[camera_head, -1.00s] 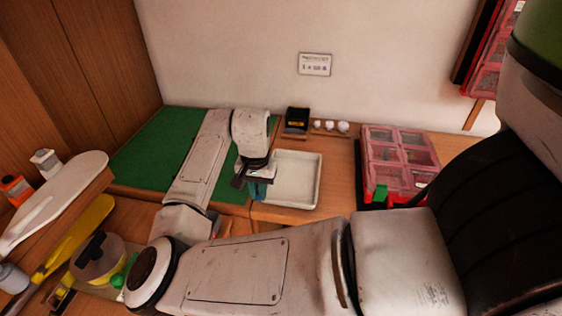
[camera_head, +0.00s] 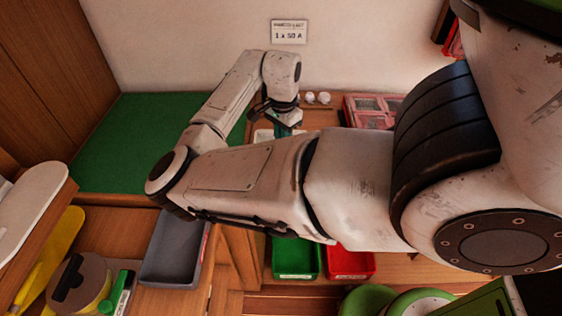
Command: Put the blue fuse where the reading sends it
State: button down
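My gripper (camera_head: 284,124) points down over the back counter, and my forearm crosses in front of it. A small blue-teal piece, which looks like the blue fuse (camera_head: 283,131), shows at its fingertips; the fingers are small and partly hidden. The white tray (camera_head: 262,135) below is mostly covered by my arm. A wall card (camera_head: 289,32) reads "1 x 50 A", with a smaller line above too fine to read. A green bin (camera_head: 296,258) and a red bin (camera_head: 350,263) stand side by side at the front, partly behind my arm.
A grey tray (camera_head: 172,250) lies left of the bins. A green mat (camera_head: 130,145) covers the left counter and is clear. A red-lidded organiser (camera_head: 370,108) and small white knobs (camera_head: 316,97) are at the back.

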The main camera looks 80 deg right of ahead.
jog(key=shift+f+b, duration=0.8)
jog(key=shift+f, duration=0.55)
jog(key=c, duration=1)
grip_release()
jog(key=shift+c, duration=0.2)
notch_tip(320, 180, up, 11)
jog(key=shift+b, duration=0.4)
jog(key=shift+f, duration=0.1)
